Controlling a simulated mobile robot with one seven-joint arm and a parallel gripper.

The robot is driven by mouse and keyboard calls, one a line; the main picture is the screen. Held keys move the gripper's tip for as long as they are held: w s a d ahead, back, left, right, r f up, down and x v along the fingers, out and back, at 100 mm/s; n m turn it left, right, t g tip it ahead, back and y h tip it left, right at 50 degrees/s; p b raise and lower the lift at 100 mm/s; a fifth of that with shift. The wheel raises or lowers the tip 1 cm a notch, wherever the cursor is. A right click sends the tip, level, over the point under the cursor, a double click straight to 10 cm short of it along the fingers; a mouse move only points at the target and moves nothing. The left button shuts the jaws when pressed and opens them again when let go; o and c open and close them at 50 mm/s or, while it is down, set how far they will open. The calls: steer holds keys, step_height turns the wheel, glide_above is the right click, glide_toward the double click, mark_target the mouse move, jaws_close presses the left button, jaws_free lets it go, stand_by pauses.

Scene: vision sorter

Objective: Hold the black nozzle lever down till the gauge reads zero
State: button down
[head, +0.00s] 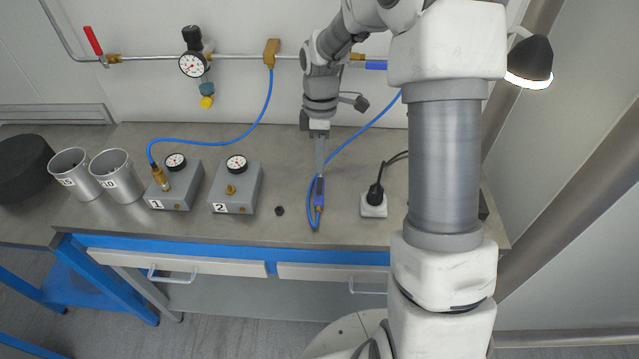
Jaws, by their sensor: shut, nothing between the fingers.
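My gripper (319,172) points down over the bench, its slim fingers shut. Its tips are at the upper end of a blue blow nozzle (318,194) with a brass fitting, and I cannot tell whether they touch it. The black lever cannot be made out; the fingers may hide it. A blue hose (374,122) runs from the wall pipe to the nozzle. Round gauges show on the wall regulator (192,65), on grey box 1 (175,161) and on grey box 2 (236,163). Their readings are too small to tell. Another blue hose (208,143) joins box 1's brass coupling.
Left on the bench (270,228) are two grey cups (75,175) (118,176) and a dark round object (22,168). A small black piece (280,211) lies right of box 2. A socket with a black plug (373,206) stands right of the nozzle. A red-handled valve (93,41) is on the pipe.

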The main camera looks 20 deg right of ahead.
mark_target(319, 200)
steer(key=f, duration=0.4)
steer(key=s+f, duration=0.1)
steer(key=f, duration=0.1)
steer(key=shift+a+f, duration=0.2)
steer(key=shift+f, duration=0.2)
steer(key=shift+s+f+b, duration=0.25)
steer(key=shift+f+b, duration=0.3)
steer(key=shift+f, duration=0.2)
steer(key=shift+r, duration=0.25)
steer(key=shift+r+p, duration=0.15)
steer(key=shift+p, duration=0.15)
stand_by(5.0)
steer(key=shift+r+p, duration=0.55)
steer(key=shift+r, duration=0.15)
steer(key=shift+w, duration=0.1)
